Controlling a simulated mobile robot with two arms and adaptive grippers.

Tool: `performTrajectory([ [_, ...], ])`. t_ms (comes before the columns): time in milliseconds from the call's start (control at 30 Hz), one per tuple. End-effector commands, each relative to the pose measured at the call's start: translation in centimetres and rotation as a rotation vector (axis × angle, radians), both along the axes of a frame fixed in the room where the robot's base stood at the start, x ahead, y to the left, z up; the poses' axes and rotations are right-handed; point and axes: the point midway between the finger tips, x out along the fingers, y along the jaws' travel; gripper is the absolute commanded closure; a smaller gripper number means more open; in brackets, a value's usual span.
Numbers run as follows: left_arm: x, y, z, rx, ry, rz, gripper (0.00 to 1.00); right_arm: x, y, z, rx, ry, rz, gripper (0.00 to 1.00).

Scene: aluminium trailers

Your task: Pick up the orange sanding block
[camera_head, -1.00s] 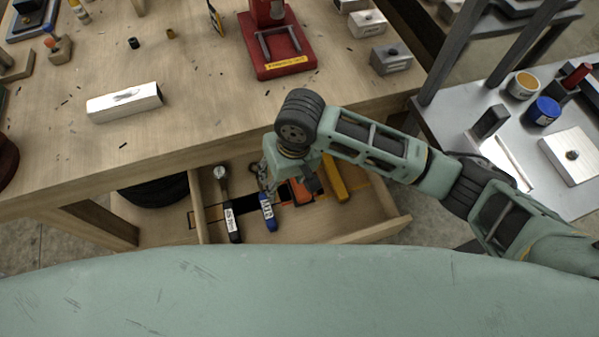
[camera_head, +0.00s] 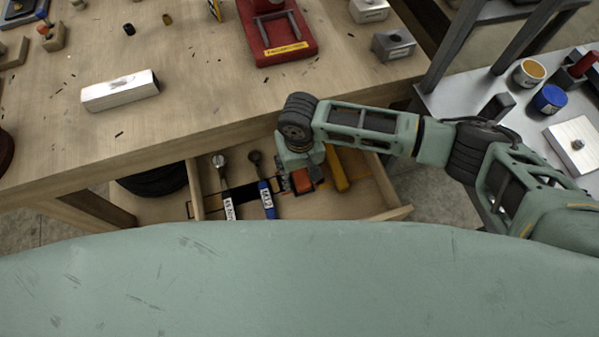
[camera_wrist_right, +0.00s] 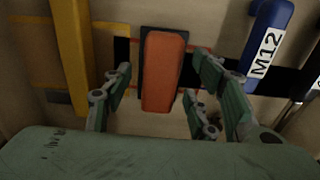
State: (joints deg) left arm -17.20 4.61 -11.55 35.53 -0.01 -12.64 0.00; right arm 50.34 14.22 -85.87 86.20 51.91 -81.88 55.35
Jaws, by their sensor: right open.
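The orange sanding block (camera_wrist_right: 163,72) lies in the open drawer (camera_head: 350,209), between a yellow bar-shaped object (camera_head: 336,168) and a blue-handled tool labelled M12 (camera_head: 266,196). In the head view the block (camera_head: 302,180) is partly covered by my right gripper (camera_head: 300,184). In the right wrist view my right gripper (camera_wrist_right: 158,98) is open and empty, with its fingers on either side of the block's near part. I cannot tell whether a finger touches it. My left gripper is not in view.
A black-handled wrench (camera_head: 226,190) lies left of the M12 tool. The drawer's walls and the workbench (camera_head: 200,112) edge above it are close to my right arm. A metal side table (camera_head: 520,125) with cans stands at right.

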Motion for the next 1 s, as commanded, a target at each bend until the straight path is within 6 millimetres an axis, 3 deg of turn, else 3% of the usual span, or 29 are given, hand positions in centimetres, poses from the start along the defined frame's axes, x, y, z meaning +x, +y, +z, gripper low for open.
performTrajectory([
  [133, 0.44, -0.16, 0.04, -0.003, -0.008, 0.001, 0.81, -0.01, 0.03, 0.03, 0.0, 0.0, 0.0, 0.47],
  [700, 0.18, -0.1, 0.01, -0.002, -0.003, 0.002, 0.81, 0.0, 0.03, 0.07, 0.001, 0.0, 0.0, 0.97],
  [1000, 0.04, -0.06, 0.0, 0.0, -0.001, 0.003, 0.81, 0.04, 0.05, 0.26, 0.001, -0.001, 0.0, 0.98],
])
